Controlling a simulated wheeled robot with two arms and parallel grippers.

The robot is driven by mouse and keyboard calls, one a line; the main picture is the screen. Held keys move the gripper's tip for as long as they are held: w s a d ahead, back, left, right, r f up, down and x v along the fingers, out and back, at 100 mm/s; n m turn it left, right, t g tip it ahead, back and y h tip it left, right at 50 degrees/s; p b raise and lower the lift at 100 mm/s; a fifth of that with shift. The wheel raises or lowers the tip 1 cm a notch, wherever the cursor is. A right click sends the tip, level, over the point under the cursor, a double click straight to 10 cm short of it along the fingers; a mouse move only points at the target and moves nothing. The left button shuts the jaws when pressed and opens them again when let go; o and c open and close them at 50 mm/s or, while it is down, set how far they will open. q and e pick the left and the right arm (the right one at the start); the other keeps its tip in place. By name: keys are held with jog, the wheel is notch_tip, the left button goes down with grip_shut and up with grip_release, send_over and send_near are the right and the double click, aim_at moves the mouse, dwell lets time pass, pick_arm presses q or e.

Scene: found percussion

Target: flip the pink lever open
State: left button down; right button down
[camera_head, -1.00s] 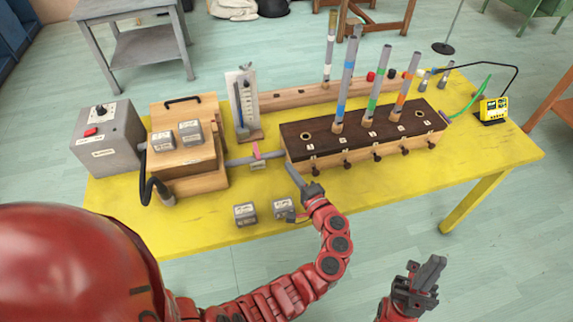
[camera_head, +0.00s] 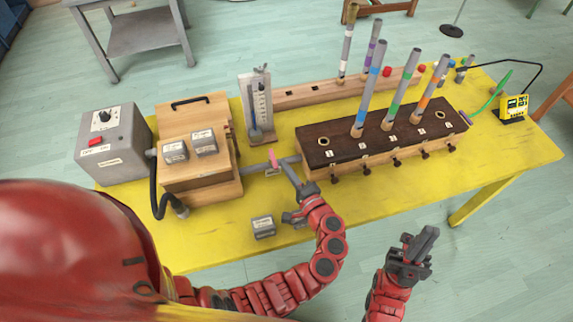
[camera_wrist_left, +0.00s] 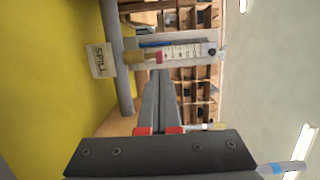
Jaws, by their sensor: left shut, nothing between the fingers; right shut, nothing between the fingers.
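The pink lever (camera_head: 274,160) stands up from the grey pipe (camera_head: 257,168) between the wooden bellows box and the dark-topped chest. My left gripper (camera_head: 287,167) is shut and empty, its tips just right of the lever; I cannot tell whether they touch it. In the left wrist view the shut fingers (camera_wrist_left: 160,95) point towards the pipe (camera_wrist_left: 119,60), with a "SPILL" tag (camera_wrist_left: 101,61) beside it. A small red-tipped piece shows ahead of the fingers; I cannot tell for sure that it is the lever. My right gripper (camera_head: 416,250) is shut and empty, off the table's front edge.
The bellows box (camera_head: 192,182) carries two grey weights. Another weight (camera_head: 263,226) lies on the yellow table (camera_head: 215,235) left of my left gripper. A gauge board (camera_head: 258,105) stands behind the pipe. The chest (camera_head: 360,158) with upright tubes is close on the right.

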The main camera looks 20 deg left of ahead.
pick_arm(q)
jog(key=shift+s, duration=0.1)
jog(key=shift+s+a+m+t+h, duration=0.2)
jog(key=shift+m+t+h, duration=0.2)
jog(key=shift+t+h, duration=0.05)
jog(key=shift+s+a+m+t+h, duration=0.15)
jog(key=shift+m+t+h, duration=0.25)
jog(key=shift+t+h, duration=0.05)
